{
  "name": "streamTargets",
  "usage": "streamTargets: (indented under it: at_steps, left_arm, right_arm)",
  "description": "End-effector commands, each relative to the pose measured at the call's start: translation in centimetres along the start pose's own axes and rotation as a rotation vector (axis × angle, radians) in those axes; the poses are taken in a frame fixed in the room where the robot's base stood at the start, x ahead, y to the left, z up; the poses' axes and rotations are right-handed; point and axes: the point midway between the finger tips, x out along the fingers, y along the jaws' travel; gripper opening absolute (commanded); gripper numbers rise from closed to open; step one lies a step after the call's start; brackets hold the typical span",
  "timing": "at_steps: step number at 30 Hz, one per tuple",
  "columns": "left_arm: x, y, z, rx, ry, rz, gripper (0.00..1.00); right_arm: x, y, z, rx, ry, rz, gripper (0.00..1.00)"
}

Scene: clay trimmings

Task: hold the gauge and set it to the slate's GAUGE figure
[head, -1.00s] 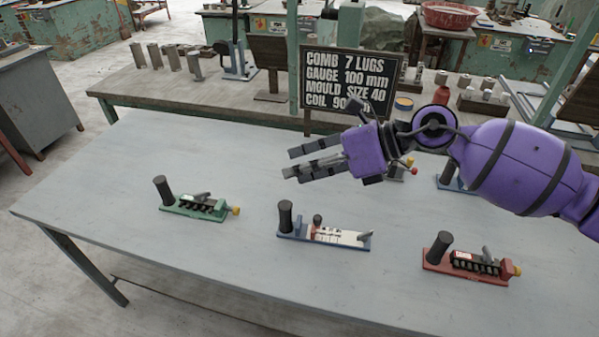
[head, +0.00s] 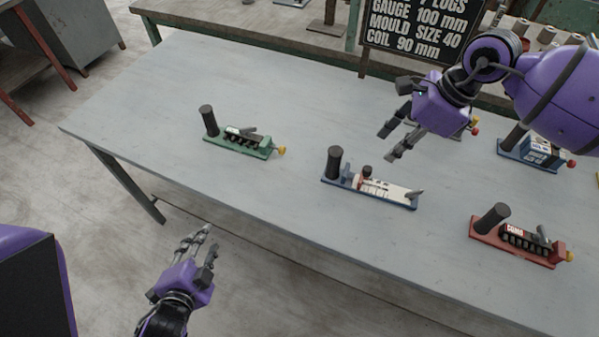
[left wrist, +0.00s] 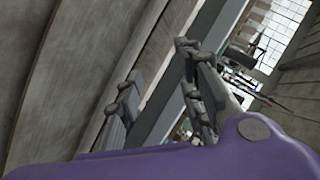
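The gauge appears to be the blue-based tool (head: 402,202) with a pale scale strip, a small brown-topped slider and an upright black handle (head: 335,163), standing mid-table in the head view. Its scale figures are too small to read. The slate (head: 415,35) at the back reads GAUGE 100 mm; its top line is partly cut off. My right gripper (head: 390,143) is open and empty, above the table just behind the blue tool. My left gripper (head: 208,250) is open and empty, in front of the table's near edge. In the left wrist view its fingers (left wrist: 160,90) are apart.
A green tool (head: 240,143) stands to the left and a red tool (head: 515,240) to the right, each with a black handle. Another blue tool (head: 540,152) stands at the far right below my right arm. The left part of the table (head: 150,90) is bare.

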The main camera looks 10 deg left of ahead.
Motion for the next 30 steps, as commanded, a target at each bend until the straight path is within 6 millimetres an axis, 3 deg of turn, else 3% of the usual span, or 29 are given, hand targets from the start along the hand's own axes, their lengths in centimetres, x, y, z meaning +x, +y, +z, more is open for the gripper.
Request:
streamTargets:
  at_steps: [1, 6, 9, 11, 12, 15, 18, 21, 25, 30]
  left_arm:
    - [0.9, -2.9, -1.0, 0.149, 0.026, -0.065, 0.35]
    - [2.4, -12.1, -4.6, 0.716, 0.053, -0.304, 0.35]
    - [2.8, -16.8, -7.9, 1.066, 0.044, -0.466, 0.35]
    - [3.3, -18.8, -10.8, 1.3, 0.048, -0.582, 0.35]
    - [3.8, -19.1, -13.2, 1.444, 0.072, -0.66, 0.35]
    - [5.1, -16.8, -18.5, 1.705, 0.192, -0.814, 0.35]
    - [6.0, -12.9, -22.4, 1.862, 0.354, -0.919, 0.35]
    - [6.5, -8.8, -25.0, 1.973, 0.517, -0.992, 0.35]
    - [6.6, -4.7, -26.7, 2.068, 0.686, -1.051, 0.35]
    - [6.7, -1.9, -27.5, 2.123, 0.802, -1.082, 0.35]
  right_arm:
    - [0.0, 0.0, 0.0, 0.0, 0.0, 0.0, 0.31]
    - [0.0, 0.0, 0.0, 0.001, -0.001, 0.0, 0.31]
    - [0.0, 0.0, 0.0, 0.001, -0.001, 0.0, 0.31]
    - [0.0, 0.0, 0.0, 0.001, -0.001, 0.0, 0.31]
    - [0.0, 0.0, 0.0, 0.001, -0.001, 0.0, 0.31]
    - [0.0, 0.0, 0.0, 0.001, -0.001, 0.0, 0.31]
    - [0.0, 0.0, 0.0, 0.001, -0.001, 0.0, 0.31]
    - [0.0, 0.0, 0.0, 0.001, -0.001, 0.0, 0.31]
    - [0.0, 0.0, 0.0, 0.001, -0.001, 0.0, 0.31]
    - [0.0, 0.0, 0.0, 0.001, -0.001, 0.0, 0.31]
